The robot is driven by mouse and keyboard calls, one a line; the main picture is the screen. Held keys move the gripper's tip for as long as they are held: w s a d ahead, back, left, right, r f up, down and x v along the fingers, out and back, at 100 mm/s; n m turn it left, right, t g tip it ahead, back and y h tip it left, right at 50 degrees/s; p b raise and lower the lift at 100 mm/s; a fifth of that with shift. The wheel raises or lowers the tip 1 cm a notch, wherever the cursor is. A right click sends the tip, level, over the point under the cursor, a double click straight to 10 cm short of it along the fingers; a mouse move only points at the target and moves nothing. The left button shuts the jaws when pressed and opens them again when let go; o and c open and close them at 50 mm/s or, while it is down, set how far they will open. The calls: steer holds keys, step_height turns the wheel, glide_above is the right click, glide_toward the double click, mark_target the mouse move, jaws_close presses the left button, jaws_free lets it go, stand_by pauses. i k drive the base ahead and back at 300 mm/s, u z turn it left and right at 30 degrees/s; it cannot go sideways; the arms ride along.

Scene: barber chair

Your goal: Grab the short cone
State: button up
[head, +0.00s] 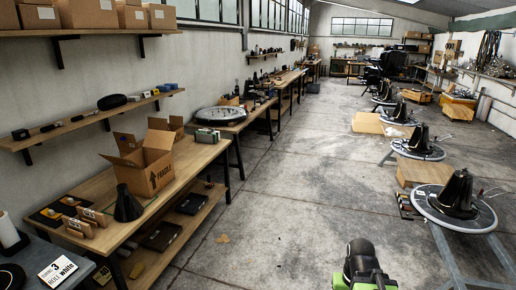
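A short black cone (128,205) stands upright on the wooden workbench (100,238) at the left, in front of an open cardboard box. A larger black cone-like piece (459,192) sits on a round white-rimmed stand at the right, with similar dark pieces on stands behind it. My gripper (363,262), green and black, shows at the bottom, right of centre. It is over the floor, well to the right of the workbench and apart from the cone. Its fingertips cannot be made out, so its opening is unclear.
The open cardboard box (148,165) stands behind the cone. Small wooden blocks (80,228) lie to its left. Dark flat items rest on the lower shelf (180,225). Wall shelves (85,122) hang above the bench. The concrete floor (285,190) between bench and stands is clear.

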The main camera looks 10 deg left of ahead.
mark_target(128, 209)
steer(key=u, duration=0.45)
steer(key=i, duration=1.7)
steer(key=u, duration=2)
steer(key=i, duration=1.55)
steer(key=u, duration=0.65)
steer(key=i, duration=0.35)
steer(key=u, duration=0.25)
